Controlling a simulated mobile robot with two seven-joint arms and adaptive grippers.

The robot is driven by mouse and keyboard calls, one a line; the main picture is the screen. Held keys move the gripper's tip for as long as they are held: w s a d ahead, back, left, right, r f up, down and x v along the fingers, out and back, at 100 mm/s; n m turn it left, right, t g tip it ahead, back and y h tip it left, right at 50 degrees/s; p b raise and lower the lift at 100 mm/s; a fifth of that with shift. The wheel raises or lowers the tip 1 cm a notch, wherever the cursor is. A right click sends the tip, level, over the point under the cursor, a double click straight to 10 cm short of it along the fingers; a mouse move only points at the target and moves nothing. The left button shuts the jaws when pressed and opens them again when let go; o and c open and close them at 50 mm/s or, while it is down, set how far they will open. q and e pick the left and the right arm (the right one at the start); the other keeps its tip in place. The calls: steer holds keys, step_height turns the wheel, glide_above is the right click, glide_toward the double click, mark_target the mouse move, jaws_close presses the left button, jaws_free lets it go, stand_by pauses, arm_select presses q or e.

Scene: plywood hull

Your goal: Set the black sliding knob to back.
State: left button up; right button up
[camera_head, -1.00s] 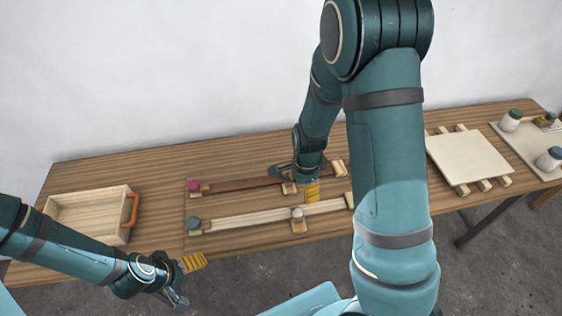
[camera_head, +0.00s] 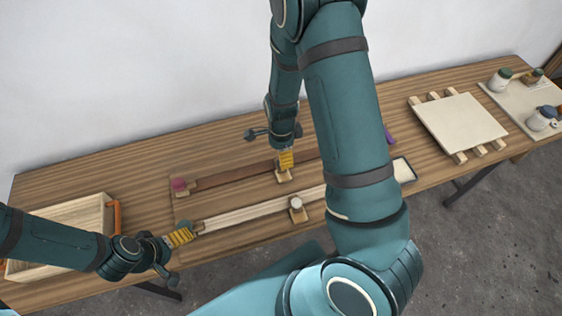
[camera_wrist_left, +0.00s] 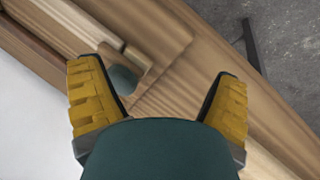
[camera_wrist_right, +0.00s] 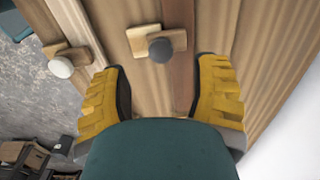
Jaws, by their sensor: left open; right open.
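The black knob (camera_wrist_right: 161,50) sits on a small wooden slider block on the dark brown rail (camera_head: 235,176). In the head view my right gripper (camera_head: 286,160) hides the knob; only its block (camera_head: 283,177) shows. In the right wrist view the knob is ahead of the open, empty fingers (camera_wrist_right: 160,80), roughly between them; contact cannot be told. A white knob (camera_head: 296,203) on its own block is on the pale rail (camera_head: 255,212), nearer me. My left gripper (camera_head: 182,236) is open at that rail's left end, with a teal knob (camera_wrist_left: 124,79) between its fingers in the left wrist view.
A magenta knob (camera_head: 179,184) marks the dark rail's left end. A wooden box (camera_head: 75,210) with an orange handle (camera_head: 117,216) stands at the left. A pale board (camera_head: 457,122) and a tray with jars (camera_head: 500,80) are at the right. The back of the table is clear.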

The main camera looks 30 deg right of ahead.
mark_target(261, 168)
steer(key=shift+w+f, duration=0.1)
steer(key=shift+f, duration=2.25)
jaws_close()
